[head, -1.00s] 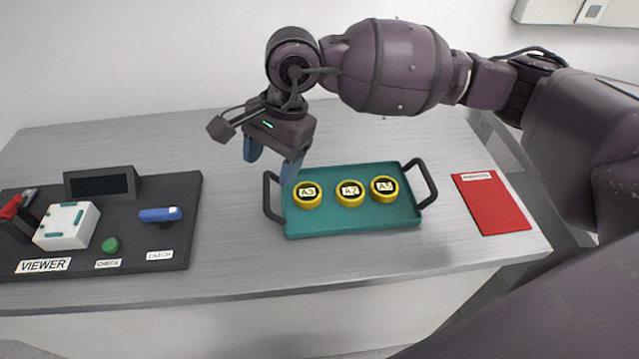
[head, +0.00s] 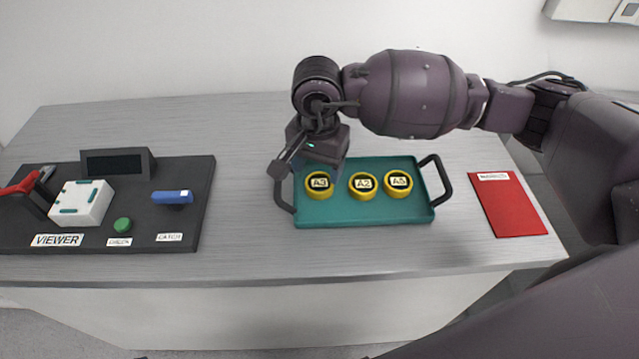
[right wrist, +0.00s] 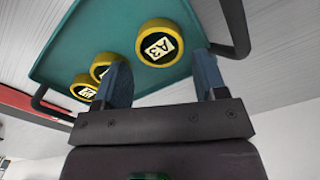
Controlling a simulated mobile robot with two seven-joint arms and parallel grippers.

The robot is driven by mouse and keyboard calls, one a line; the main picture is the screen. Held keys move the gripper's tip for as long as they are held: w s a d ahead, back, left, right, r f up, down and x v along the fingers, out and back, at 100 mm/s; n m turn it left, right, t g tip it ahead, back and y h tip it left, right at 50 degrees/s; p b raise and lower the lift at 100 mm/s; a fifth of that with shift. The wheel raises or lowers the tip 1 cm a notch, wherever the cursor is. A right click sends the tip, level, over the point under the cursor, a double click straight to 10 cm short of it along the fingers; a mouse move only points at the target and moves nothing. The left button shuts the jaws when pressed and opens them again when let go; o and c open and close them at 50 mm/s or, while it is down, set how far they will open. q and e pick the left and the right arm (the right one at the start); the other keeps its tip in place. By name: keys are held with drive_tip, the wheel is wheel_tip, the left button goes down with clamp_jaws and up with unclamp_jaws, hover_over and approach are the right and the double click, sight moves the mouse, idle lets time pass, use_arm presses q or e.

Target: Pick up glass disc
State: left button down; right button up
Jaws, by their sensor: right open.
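Three round discs with yellow rims and dark faces stand in a row on a teal tray (head: 365,216): A3 (head: 319,185) at the left, A2 (head: 363,186) in the middle, A5 (head: 398,184) at the right. My right gripper (right wrist: 161,72) is open and empty. In the head view it is over the tray's left back part, close to disc A3, with its fingers mostly hidden by its body. In the right wrist view disc A3 (right wrist: 165,44) shows beyond and between the two blue fingers. My left gripper is not in view.
The tray has dark handles at both ends. A dark viewer board (head: 100,235) with a white block (head: 80,203), a blue catch (head: 172,197) and a green button (head: 122,225) lies at the left. A red labelled sheet (head: 508,207) lies at the right. The table front is clear.

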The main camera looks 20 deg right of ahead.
sight(320, 183)
drive_tip(key=shift+w+d+f, duration=0.1)
drive_tip(key=shift+d+f, duration=0.05)
drive_tip(key=shift+f, duration=2.1)
drive_tip(key=c, duration=0.6)
wheel_tip(320, 183, up, 20)
drive_tip(key=shift+p, duration=0.35)
